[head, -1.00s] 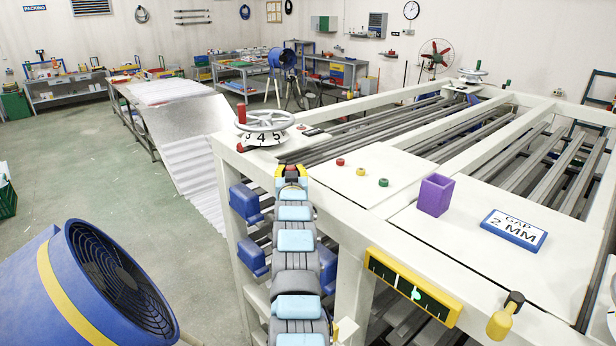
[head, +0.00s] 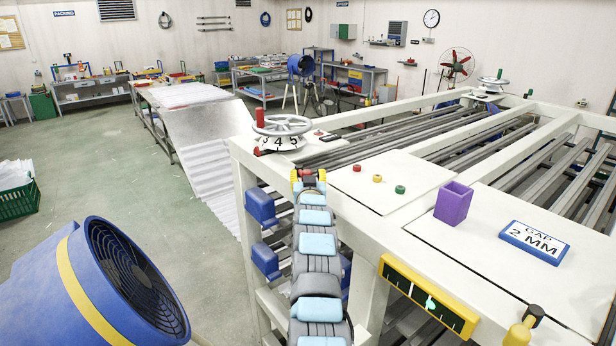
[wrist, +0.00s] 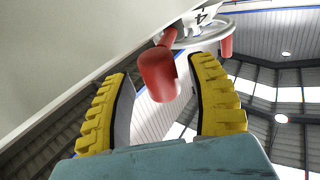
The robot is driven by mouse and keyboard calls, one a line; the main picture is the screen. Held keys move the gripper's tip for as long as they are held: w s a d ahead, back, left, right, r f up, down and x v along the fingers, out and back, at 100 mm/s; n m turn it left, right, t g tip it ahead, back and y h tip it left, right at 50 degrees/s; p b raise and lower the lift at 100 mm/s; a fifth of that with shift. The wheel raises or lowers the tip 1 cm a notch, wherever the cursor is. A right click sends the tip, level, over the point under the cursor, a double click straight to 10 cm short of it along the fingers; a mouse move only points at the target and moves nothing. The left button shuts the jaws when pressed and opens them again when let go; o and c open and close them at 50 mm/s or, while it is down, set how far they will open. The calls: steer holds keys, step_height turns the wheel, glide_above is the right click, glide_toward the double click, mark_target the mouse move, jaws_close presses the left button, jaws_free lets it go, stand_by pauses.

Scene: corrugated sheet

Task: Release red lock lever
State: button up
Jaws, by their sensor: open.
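The red lock lever (head: 258,152) juts from the base of the white numbered dial (head: 278,142) under the handwheel (head: 282,125), at the near left corner of the frame. In the wrist view a red rounded lever (wrist: 158,76) is large, between and just beyond the fingertips. I see no finger closed on it. The wheel rim (wrist: 200,32) and its red knob (wrist: 226,47) show behind it. My gripper (head: 308,176), with yellow ribbed fingers, is near that corner, right of and below the dial in the head view. It is open (wrist: 160,85).
The white machine frame (head: 375,235) lies beside my arm. Red, yellow and green buttons (head: 377,178), a purple box (head: 453,203) and a gap sign (head: 534,243) are on its top panels. A blue fan (head: 95,285) stands at the lower left.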

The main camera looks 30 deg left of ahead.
steer(key=shift+s, duration=0.1)
steer(key=shift+s+d+f, duration=0.1)
steer(key=shift+s+f, duration=0.1)
steer(key=shift+s, duration=0.15)
steer(key=v, duration=1.1)
steer(key=shift+d+r, duration=0.15)
steer(key=shift+r, duration=0.05)
stand_by(0.3)
stand_by(0.5)
